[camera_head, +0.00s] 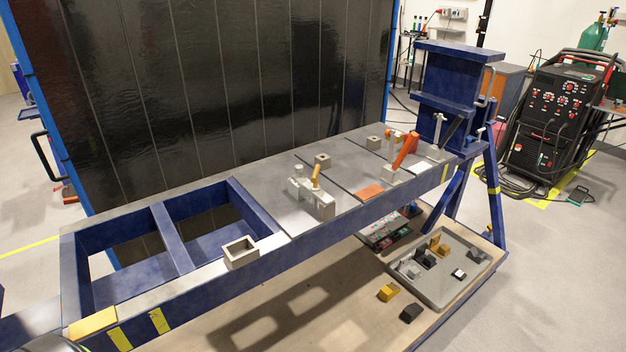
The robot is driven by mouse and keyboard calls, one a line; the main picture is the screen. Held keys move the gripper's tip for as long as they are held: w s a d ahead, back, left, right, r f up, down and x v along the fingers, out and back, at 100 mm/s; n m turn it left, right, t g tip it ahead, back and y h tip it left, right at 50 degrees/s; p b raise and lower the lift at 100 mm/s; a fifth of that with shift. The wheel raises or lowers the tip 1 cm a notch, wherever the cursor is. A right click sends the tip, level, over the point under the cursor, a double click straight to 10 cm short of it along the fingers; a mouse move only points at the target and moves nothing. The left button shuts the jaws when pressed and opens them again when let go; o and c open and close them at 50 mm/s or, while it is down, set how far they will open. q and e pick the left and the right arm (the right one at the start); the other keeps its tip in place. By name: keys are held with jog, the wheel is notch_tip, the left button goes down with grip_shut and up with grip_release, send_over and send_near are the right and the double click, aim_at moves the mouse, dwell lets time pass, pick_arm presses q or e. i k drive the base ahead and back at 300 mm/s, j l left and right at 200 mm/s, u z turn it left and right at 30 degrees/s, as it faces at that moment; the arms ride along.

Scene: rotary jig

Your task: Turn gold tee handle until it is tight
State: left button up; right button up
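A gold handle (316,177) stands up at a tilt from a pale grey clamp block (324,205) on the grey top plate of the blue jig (275,238). It looks like the gold tee handle, but it is too small to make out its crossbar or how tight it is. Neither of my grippers shows in the head view, and nothing is touching the handle.
An orange clamp (404,150) and an orange plate (369,191) sit farther right on the jig. Open square tubes (241,252) stand on it. A grey tray (436,300) with small blocks lies below. A black curtain (230,90) stands behind. The left frame has open bays.

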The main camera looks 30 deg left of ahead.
aim_at(315, 186)
jog(key=i+l+u, duration=0.5)
jog(key=i+l, duration=0.25)
jog(key=i, duration=0.05)
